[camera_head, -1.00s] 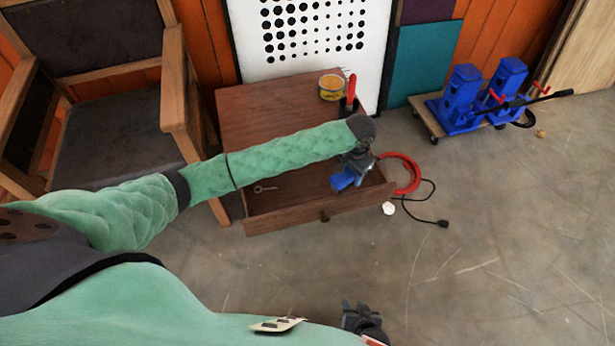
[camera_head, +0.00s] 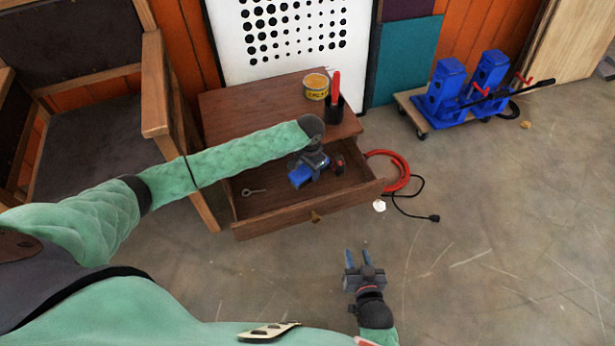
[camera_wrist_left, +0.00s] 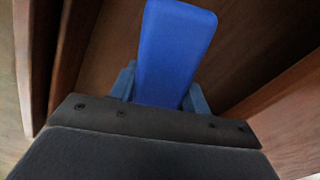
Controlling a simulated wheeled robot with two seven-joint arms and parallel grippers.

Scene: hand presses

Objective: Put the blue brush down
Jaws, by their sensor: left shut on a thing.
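The blue brush (camera_head: 301,176) is at my left gripper (camera_head: 305,172), inside the open drawer (camera_head: 277,216) of the brown wooden cabinet. In the left wrist view the brush (camera_wrist_left: 175,50) stands between the two fingers, which are shut on it. The drawer's inner walls are close around it there. I cannot tell whether the brush touches the drawer floor. My right gripper (camera_head: 362,258) is open and empty, above the floor in front of the drawer.
A metal key-like piece (camera_head: 253,192) and a small dark-red object (camera_head: 338,165) lie in the drawer. A yellow tin (camera_head: 316,88) and a black cup with a red handle (camera_head: 335,104) stand on the cabinet. A red hose (camera_head: 403,172) lies right. Blue presses (camera_head: 470,92) stand farther right.

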